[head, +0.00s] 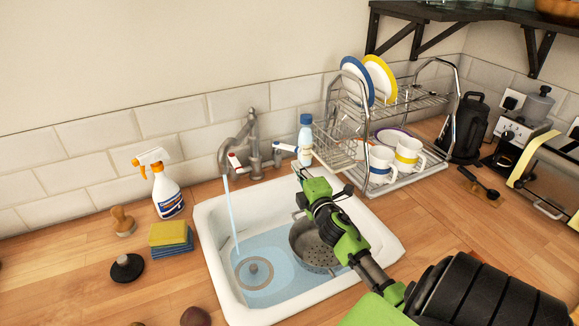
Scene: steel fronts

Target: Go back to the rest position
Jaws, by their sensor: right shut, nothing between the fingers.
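My right arm reaches in from the lower right over the sink. My right gripper (298,173), green and black, is shut and empty. Its tips are near the sink's back rim, in front of the blue-marked tap handle (285,147) in the picture; I cannot tell whether they touch anything. The metal tap (250,145) has a red-marked handle (235,161) on its left side. A stream of water (231,215) runs from its spout into the white sink (213,262). My left gripper is not in view.
A colander (309,247) sits in the sink, partly behind my arm. A blue-capped bottle (305,140) and dish rack (405,185) are behind. A dark shelf (470,14) hangs above.

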